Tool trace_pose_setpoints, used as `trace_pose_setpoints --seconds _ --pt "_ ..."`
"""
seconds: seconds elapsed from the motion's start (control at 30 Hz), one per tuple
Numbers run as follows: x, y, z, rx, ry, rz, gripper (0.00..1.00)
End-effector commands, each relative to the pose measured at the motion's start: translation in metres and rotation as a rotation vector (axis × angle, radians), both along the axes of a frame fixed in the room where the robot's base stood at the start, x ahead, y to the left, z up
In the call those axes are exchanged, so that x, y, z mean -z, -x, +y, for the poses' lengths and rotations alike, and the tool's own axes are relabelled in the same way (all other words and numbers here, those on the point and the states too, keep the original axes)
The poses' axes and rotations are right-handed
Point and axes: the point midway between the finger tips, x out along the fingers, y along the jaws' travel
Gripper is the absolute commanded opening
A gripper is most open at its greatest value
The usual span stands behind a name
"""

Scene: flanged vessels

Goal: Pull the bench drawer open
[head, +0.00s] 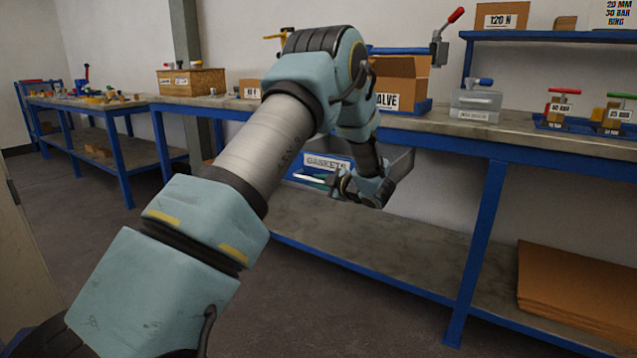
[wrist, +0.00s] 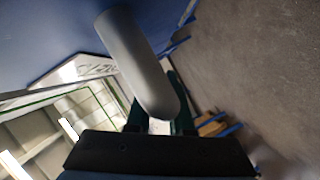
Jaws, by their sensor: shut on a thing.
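The drawer has a blue front with a white GASKETS label (head: 325,163) and hangs under the bench top. Part of a grey side wall (head: 402,163) shows to the right of my arm. I cannot tell how far out the drawer stands. Its pale bar handle (head: 310,178) runs across the front, below the label. My gripper (head: 338,184) is at the handle's right end. In the wrist view the grey handle (wrist: 138,62) reaches in between the dark fingers (wrist: 160,118), and my gripper is shut on it. The blue drawer front (wrist: 50,30) is close beside it. My forearm hides part of the drawer.
A lower shelf (head: 350,245) runs beneath the drawer, with stacked cardboard (head: 575,290) at right. A blue leg (head: 477,250) stands right of the drawer.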

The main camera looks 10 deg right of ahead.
Motion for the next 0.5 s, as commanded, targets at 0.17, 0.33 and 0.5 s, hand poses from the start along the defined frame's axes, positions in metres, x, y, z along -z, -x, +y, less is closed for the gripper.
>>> trace_pose_setpoints --seconds 0.17,0.33,0.5 --pt "0.0009 0.0008 -0.0010 0.001 0.001 0.002 0.00" --pt "0.0009 0.0006 -0.0009 0.001 0.001 0.002 0.33" --pt "0.0004 0.0003 -0.0005 0.001 0.000 0.000 0.50"
